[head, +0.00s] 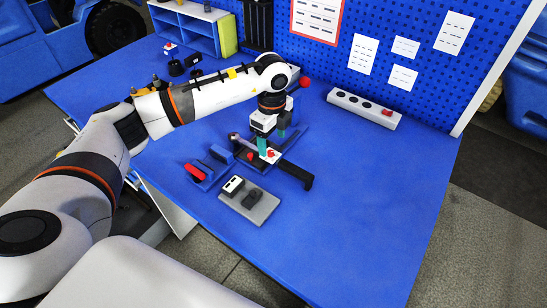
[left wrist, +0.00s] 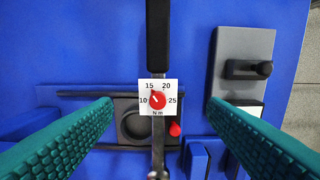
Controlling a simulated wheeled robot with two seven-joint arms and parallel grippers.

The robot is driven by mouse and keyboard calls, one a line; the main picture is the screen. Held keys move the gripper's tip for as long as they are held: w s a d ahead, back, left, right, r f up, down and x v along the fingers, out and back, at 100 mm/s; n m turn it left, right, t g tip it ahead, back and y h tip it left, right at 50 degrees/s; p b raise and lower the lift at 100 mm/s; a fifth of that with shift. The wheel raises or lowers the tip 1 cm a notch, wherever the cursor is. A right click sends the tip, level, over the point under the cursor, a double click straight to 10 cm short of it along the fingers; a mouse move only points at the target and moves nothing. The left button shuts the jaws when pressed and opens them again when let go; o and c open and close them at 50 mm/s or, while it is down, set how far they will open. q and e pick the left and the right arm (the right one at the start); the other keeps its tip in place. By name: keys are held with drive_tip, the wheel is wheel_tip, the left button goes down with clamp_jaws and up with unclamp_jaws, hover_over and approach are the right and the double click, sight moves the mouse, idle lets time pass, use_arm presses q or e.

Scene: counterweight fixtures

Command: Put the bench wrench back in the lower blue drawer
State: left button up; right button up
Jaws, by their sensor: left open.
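The bench wrench has a black handle (head: 296,173) and a white dial plate with a red knob and numbers in N m. It lies over a dark fixture on the blue bench. In the left wrist view the wrench (left wrist: 157,35) runs upright through the middle. My left gripper (head: 272,140) is open above it, and its teal fingers (left wrist: 160,103) stand on either side of the dial, apart from the wrench. Part of the wrench is hidden by the gripper in the head view. I cannot make out the lower blue drawer. My right gripper is not in view.
A grey plate (head: 262,213) with a black lever lies in front of the wrench. Blue blocks and a red-handled part (head: 195,172) lie to its left. A power strip (head: 364,108) and a blue shelf unit (head: 203,42) stand at the back. The right of the bench is clear.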

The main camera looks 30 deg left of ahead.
sight(273, 152)
use_arm(q)
drive_tip(key=shift+f, duration=0.75)
wheel_tip(273, 152, down, 4)
drive_tip(key=shift+w+f+p, duration=0.1)
drive_tip(key=shift+f+p, duration=0.05)
drive_tip(key=shift+p, duration=0.6)
drive_tip(key=shift+f, duration=0.5)
drive_tip(key=shift+w, duration=0.1)
clamp_jaws()
